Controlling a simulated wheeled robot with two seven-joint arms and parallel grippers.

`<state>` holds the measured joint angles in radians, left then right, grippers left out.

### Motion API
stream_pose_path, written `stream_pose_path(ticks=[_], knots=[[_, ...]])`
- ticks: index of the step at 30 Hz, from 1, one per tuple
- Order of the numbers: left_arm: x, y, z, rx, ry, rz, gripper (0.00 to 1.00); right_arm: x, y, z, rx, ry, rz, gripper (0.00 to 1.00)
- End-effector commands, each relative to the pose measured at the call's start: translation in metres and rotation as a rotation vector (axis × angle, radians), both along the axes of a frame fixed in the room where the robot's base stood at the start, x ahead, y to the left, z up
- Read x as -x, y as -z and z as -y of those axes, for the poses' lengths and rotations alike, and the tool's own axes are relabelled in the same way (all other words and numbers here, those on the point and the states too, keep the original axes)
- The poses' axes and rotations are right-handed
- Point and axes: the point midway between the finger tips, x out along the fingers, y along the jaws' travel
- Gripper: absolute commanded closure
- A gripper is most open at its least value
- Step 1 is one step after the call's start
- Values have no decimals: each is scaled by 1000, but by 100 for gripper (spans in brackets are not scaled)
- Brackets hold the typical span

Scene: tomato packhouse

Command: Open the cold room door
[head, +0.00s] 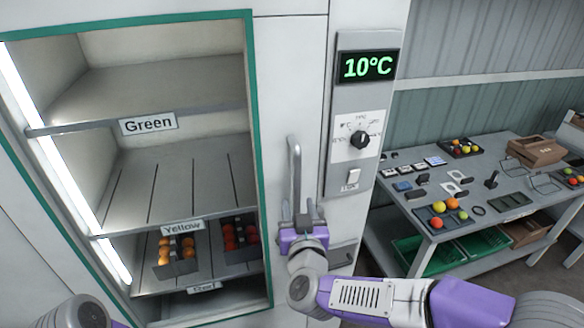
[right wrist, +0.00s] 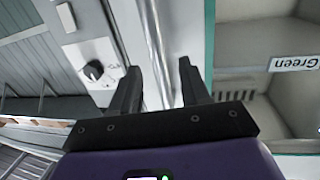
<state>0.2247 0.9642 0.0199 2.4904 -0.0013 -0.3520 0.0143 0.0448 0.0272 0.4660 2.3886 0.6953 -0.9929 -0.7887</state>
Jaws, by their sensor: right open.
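The cold room door (head: 284,75) is a white panel with a green-edged window, and it looks shut along the seam on its right. Its handle (head: 293,160) is a vertical grey bar right of the green edge. My right gripper (head: 303,213) is at the lower part of the handle with its fingers pointing at the door. In the right wrist view the handle (right wrist: 153,40) runs between the two open fingers (right wrist: 158,75), nearer the left one; I cannot tell if either touches it. Only part of my left arm shows at bottom left; its gripper is out of view.
Behind the window are shelves labelled Green (head: 149,124) and Yellow, with tomato trays (head: 178,268) low down. Right of the door is a control panel (head: 362,125) reading 10°C, with a knob and switch. A grey worktable (head: 455,215) with tomatoes and tools stands further right.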

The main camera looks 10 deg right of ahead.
Motion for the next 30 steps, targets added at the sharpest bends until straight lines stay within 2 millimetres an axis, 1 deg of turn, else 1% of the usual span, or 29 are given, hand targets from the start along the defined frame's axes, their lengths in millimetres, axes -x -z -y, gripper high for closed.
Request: stream_pose_path(ticks=[1,3,5,12,15,18,22,29,30], knots=[[0,-1,0,0,0,-1,57,3,-11,1,7,11,21,54],[0,-2,0,0,0,-1,57,2,-17,3,13,21,33,54],[0,-2,0,0,0,-1,57,-3,-19,4,14,24,36,54],[0,-5,0,0,0,-1,57,-40,-18,10,13,23,33,54],[0,-7,0,0,0,-1,57,-54,-18,12,13,22,34,54],[0,-8,0,0,0,-1,57,-63,-18,14,13,21,34,54],[0,-8,0,0,0,-1,57,-69,-18,15,14,21,35,54],[0,-8,0,0,0,-1,57,-69,-18,15,14,20,35,54],[0,-8,0,0,0,-1,57,-69,-18,15,14,20,35,60]])
